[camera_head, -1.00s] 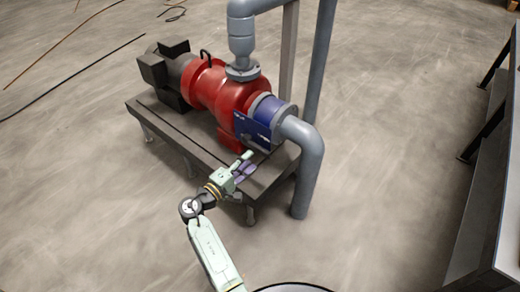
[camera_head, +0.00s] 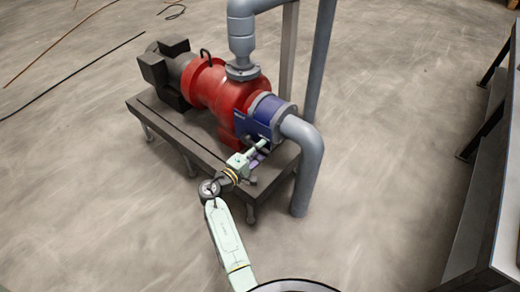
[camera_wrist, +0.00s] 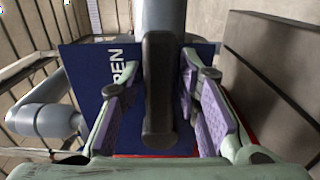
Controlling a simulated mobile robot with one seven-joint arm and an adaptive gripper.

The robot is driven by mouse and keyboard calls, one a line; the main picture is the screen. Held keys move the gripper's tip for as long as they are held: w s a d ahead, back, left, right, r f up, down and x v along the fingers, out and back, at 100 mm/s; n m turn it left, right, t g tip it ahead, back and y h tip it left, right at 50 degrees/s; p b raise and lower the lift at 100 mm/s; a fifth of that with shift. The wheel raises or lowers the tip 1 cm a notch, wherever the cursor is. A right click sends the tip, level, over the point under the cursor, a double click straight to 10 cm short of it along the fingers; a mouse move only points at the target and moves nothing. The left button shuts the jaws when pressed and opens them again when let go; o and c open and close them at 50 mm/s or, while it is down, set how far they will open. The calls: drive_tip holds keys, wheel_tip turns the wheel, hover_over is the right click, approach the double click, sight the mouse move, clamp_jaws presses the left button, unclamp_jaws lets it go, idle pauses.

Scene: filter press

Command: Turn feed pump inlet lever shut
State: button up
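The feed pump inlet lever (camera_wrist: 160,95) is a dark, rounded bar in the middle of the wrist view. It stands in front of a blue plate (camera_wrist: 112,52) with white lettering, partly covered. My gripper (camera_wrist: 158,72) is open, with one purple-padded finger on each side of the lever. A gap shows on the left; whether the right finger touches it I cannot tell. In the head view my gripper (camera_head: 262,149) is at the blue plate (camera_head: 246,130) below the blue inlet section (camera_head: 266,109). The lever is largely hidden there.
The red pump (camera_head: 212,92) with its dark motor (camera_head: 168,75) sits on a dark base frame (camera_head: 178,137). A grey inlet pipe (camera_head: 308,165) bends down just right of my gripper. A dark structure (camera_head: 490,185) stands at the right edge. Floor in front is clear.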

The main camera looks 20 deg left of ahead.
clamp_jaws()
idle(0.4)
